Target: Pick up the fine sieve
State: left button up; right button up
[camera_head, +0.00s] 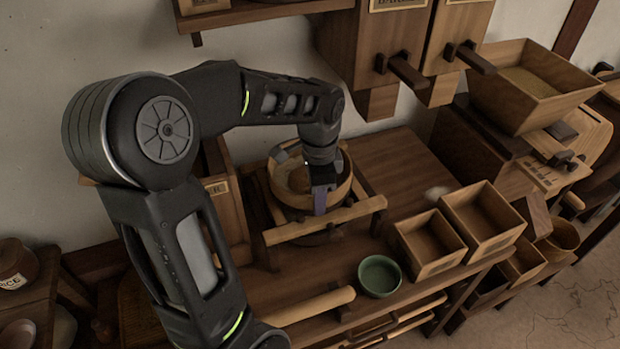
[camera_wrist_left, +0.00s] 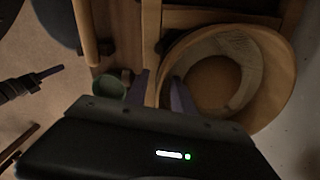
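The fine sieve (camera_head: 283,190), a round wooden hoop with a pale inner band, sits on a wooden rail frame on the bench. In the left wrist view the sieve (camera_wrist_left: 284,75) lies at the right. My left gripper (camera_head: 320,200) is at the sieve's near rim and hides part of it. In the left wrist view its two fingers (camera_wrist_left: 158,90) are apart, with the right finger overlapping the rim; I cannot tell whether they touch it. A dark gripper-like part, probably my right gripper (camera_wrist_left: 50,74), shows at the left edge; its opening is unclear.
A green bowl (camera_head: 380,275) stands near the bench's front edge. Two open wooden boxes (camera_head: 428,245) are to its right. Wooden chutes (camera_head: 385,60) hang above, and a hopper (camera_head: 530,85) stands at the back right. The bench behind the boxes is mostly clear.

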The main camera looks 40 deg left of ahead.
pick_arm(q)
jog(key=shift+c, duration=0.3)
grip_shut()
dwell(1.1)
